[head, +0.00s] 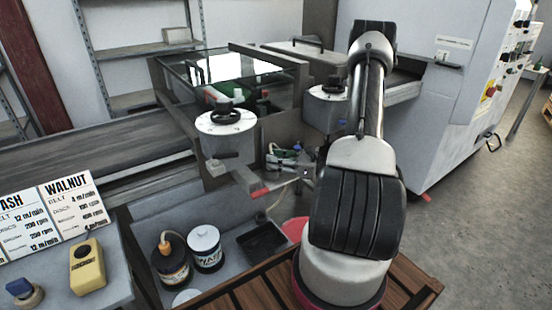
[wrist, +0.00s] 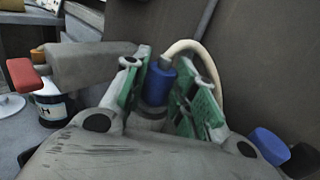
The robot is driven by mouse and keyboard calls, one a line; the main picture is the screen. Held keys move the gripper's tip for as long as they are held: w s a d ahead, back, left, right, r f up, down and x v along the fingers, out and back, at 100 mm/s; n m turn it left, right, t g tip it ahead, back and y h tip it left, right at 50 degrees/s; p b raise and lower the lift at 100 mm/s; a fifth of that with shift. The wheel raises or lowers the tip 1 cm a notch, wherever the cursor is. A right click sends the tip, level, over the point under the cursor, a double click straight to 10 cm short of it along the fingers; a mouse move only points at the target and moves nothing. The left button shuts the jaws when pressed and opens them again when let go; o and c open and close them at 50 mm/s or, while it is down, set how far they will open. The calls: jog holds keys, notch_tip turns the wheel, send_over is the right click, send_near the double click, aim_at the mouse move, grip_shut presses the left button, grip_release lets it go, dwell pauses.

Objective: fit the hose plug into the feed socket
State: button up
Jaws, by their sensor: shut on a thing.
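The hose plug (wrist: 160,82) is a blue cylinder with a pale hose (wrist: 190,47) at its top end, in the wrist view. My gripper (wrist: 166,76) is shut on it, with one green-padded finger on either side. A grey round part (wrist: 152,112) shows below the blue plug; I cannot tell whether it belongs to the plug. In the head view my gripper (head: 303,172) is small and partly hidden, low beside the machine's front. I cannot make out the feed socket with certainty in either view.
A grey block (wrist: 95,65) with a red end (wrist: 25,75) sits left of my gripper. A blue cap (wrist: 268,145) is at lower right. A black tray (head: 262,243), a white can (head: 205,248) and an orange-topped can (head: 171,262) stand below.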

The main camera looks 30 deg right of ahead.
jog(key=shift+f, duration=0.2)
jog(key=o, duration=1.1)
jog(key=v, duration=1.2)
